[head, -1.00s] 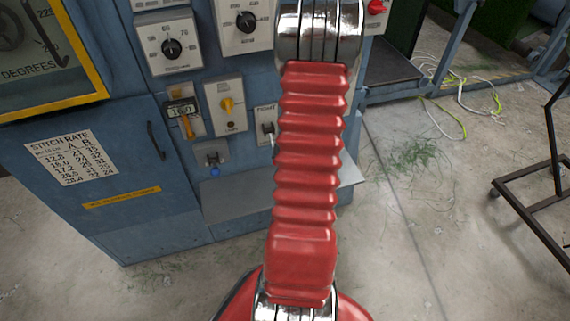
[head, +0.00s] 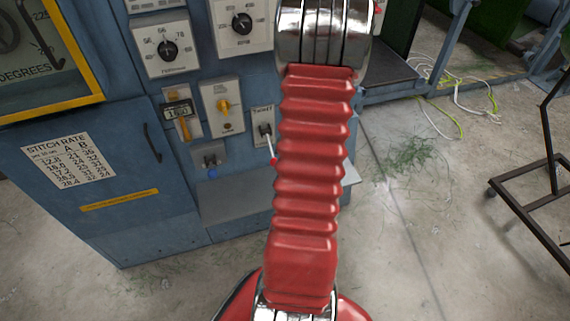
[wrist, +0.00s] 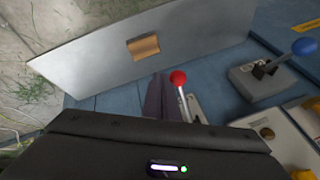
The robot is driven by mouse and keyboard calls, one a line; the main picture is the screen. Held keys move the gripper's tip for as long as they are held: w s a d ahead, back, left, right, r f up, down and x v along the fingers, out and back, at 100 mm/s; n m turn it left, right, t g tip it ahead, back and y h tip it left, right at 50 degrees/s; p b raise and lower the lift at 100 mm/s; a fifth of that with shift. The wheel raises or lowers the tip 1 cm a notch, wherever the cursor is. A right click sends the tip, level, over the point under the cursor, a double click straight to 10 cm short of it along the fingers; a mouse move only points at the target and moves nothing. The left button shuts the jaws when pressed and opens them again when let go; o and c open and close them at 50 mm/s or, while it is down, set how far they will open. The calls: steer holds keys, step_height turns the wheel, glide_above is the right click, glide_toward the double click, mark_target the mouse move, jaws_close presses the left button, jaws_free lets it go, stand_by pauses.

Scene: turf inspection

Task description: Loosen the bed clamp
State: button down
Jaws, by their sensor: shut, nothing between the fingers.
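A lever with a red knob (head: 273,161) and a pale stem stands on a small grey plate on the blue cabinet, close beside my red arm. Its red knob also shows in the wrist view (wrist: 178,77). A second lever with a blue knob (head: 212,173) sits lower left; in the wrist view its blue knob (wrist: 303,47) is at the right. I cannot read which lever is the bed clamp. My gripper (wrist: 160,78) is shut and empty, its dark fingers just left of the red knob; contact cannot be told. The head view does not show it.
A grey metal shelf (head: 232,197) juts out below the levers; a small orange-brown patch (wrist: 143,47) shows on it in the wrist view. Dials (head: 168,50) and a yellow knob (head: 223,106) are above. A dark cart frame (head: 530,205) stands right on open concrete floor.

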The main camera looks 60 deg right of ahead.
steer(key=s+a, duration=0.5)
steer(key=s, duration=0.3)
steer(key=shift+s+a+f, duration=0.25)
steer(key=shift+s+f, duration=0.05)
steer(key=shift+f, duration=0.1)
steer(key=shift+m, duration=0.3)
stand_by(0.3)
steer(key=w+a+r+n+y, duration=0.1)
steer(key=w+a+r+y, duration=0.1)
steer(key=w+a+r, duration=0.35)
steer(key=w+a+r+y, duration=0.2)
steer(key=a+r, duration=0.4)
steer(key=a, duration=0.4)
steer(key=w+a+r+n+h, duration=0.1)
steer(key=a+r+n, duration=1.1)
steer(key=a+r, duration=0.7)
steer(key=a, duration=0.3)
steer(key=shift+w+a+r+n+t+h, duration=0.2)
steer(key=shift+r+n+t+h, duration=0.1)
steer(key=shift+t+h, duration=0.1)
